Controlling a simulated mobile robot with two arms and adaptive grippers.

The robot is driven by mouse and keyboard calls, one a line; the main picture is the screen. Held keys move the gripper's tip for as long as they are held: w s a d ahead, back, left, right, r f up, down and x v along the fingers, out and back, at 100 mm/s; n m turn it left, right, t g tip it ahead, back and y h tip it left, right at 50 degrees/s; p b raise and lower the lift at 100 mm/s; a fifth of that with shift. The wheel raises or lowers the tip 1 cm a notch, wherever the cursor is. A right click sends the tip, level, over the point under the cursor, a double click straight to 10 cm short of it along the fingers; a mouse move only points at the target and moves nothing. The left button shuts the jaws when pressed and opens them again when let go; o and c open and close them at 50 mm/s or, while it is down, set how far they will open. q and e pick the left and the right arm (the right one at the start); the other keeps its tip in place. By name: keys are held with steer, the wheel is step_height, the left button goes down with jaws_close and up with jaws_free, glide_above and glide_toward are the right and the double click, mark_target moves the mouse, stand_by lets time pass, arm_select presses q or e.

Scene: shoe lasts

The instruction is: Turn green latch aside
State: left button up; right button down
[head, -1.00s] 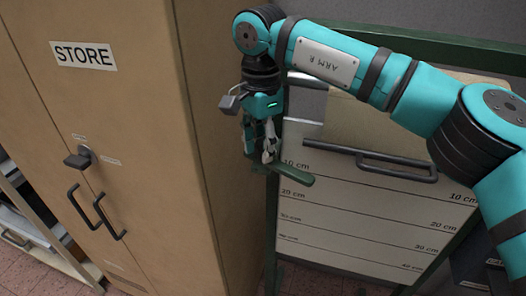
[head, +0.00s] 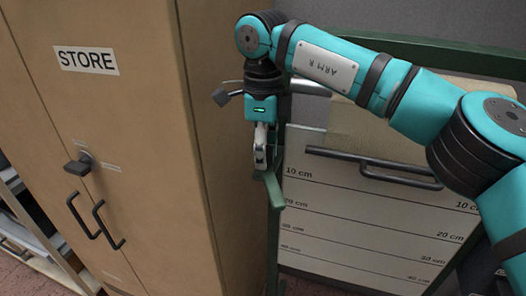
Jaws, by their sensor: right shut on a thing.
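The green latch (head: 275,190) is a short bar at the left post of the green frame (head: 273,248), in front of the panel's left edge. It points down and slightly right in the picture. My right gripper (head: 261,165) comes down from above and is shut on the latch's upper end. The fingers hide that end and the pivot cannot be made out. My left gripper is not in view.
The pale panel (head: 360,210) with centimetre lines fills the frame and has a dark bar handle (head: 375,168). A tan cabinet marked STORE (head: 150,150) stands close on the left, with dark handles (head: 95,220). My right arm crosses the upper right.

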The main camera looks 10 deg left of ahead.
steer(key=shift+w, duration=0.1)
stand_by(0.4)
steer(key=c, duration=1)
jaws_free()
step_height(320, 180, up, 12)
steer(key=shift+r, duration=0.1)
